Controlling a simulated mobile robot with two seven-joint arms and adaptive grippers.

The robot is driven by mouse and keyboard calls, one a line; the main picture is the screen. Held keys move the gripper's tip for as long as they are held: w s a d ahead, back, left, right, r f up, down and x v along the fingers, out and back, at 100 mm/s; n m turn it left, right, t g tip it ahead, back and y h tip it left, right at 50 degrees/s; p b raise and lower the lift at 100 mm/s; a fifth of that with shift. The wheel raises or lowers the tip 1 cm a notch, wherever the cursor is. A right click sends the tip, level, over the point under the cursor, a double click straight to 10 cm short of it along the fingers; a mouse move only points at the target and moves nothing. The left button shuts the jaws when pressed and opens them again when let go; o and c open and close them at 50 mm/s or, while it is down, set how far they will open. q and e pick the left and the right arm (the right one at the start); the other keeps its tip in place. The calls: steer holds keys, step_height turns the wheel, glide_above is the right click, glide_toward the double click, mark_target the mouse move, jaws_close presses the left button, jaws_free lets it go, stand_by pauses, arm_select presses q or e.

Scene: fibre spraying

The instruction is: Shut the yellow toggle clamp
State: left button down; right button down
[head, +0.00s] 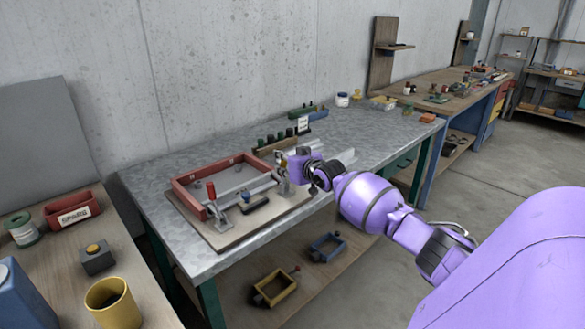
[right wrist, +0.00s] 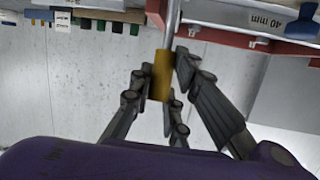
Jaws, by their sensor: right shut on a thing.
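The yellow toggle clamp (head: 285,187) stands at the right end of the red frame fixture, partly hidden by my right gripper (head: 286,163) in the head view. In the right wrist view its yellow handle grip (right wrist: 161,78) lies between the fingers of my right gripper (right wrist: 165,72), which is shut on it. A metal lever rod (right wrist: 172,18) runs from the grip to the top edge of that view. The handle appears to point up from the clamp. Whether the clamp's arm presses on the fixture cannot be told. My left gripper is not in view.
A black-handled part (head: 252,201) lies at the board's front. A wooden rack (head: 275,145) stands behind. The metal tabletop (head: 385,128) has free room at right.

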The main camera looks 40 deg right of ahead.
mark_target(277, 176)
steer(key=shift+w+r+g, duration=0.2)
steer(key=shift+w+g, duration=0.2)
steer(key=shift+g, duration=0.1)
steer(key=shift+w+f+g, duration=0.15)
steer(key=shift+w+g, duration=0.15)
steer(key=shift+g, duration=0.1)
steer(key=shift+w+f+g, duration=0.25)
steer(key=shift+w+g, duration=0.4)
steer(key=shift+g, duration=0.15)
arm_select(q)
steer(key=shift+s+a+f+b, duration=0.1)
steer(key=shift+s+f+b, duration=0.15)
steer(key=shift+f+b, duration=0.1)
arm_select(e)
steer(key=shift+w+f+n+g, duration=0.2)
steer(key=shift+w+n+g, duration=0.15)
steer(key=shift+g, duration=0.15)
steer(key=c, duration=1.6)
jaws_free()
steer(key=shift+f, duration=0.1)
steer(key=shift+c, duration=0.2)
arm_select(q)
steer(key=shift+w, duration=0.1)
arm_select(e)
steer(key=shift+a, duration=0.1)
